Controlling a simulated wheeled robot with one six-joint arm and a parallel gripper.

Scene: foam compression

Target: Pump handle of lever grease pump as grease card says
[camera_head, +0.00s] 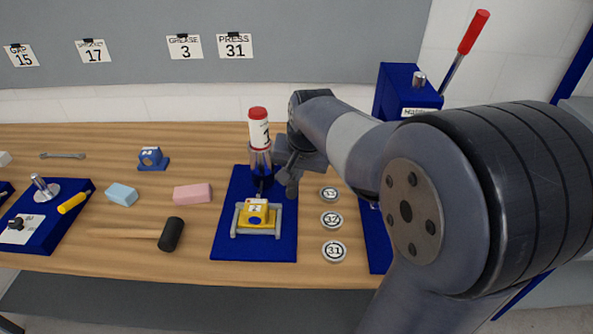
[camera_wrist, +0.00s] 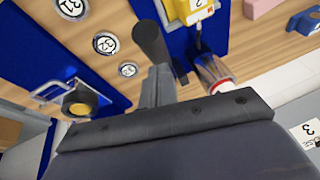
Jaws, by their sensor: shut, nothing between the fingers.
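The lever grease pump (camera_head: 260,158) stands upright at the back of a blue base plate, with a red-capped white cartridge on top. In the wrist view the pump (camera_wrist: 212,72) is right of my fingers. A dark grip that looks like the pump handle (camera_wrist: 148,40) lies just beyond my fingertips. It also shows beside the pump in the head view (camera_head: 291,182). My gripper (camera_wrist: 159,76) is shut and empty, close to this grip; I cannot tell whether they touch. The grease card (camera_head: 184,46) on the wall reads 3.
A yellow block (camera_head: 257,213) sits in a grey frame in front of the pump. Several numbered discs (camera_head: 331,220) lie to the right. A press with a red-tipped lever (camera_head: 472,35) stands behind my arm. A mallet (camera_head: 171,234) and pink block (camera_head: 193,193) lie left.

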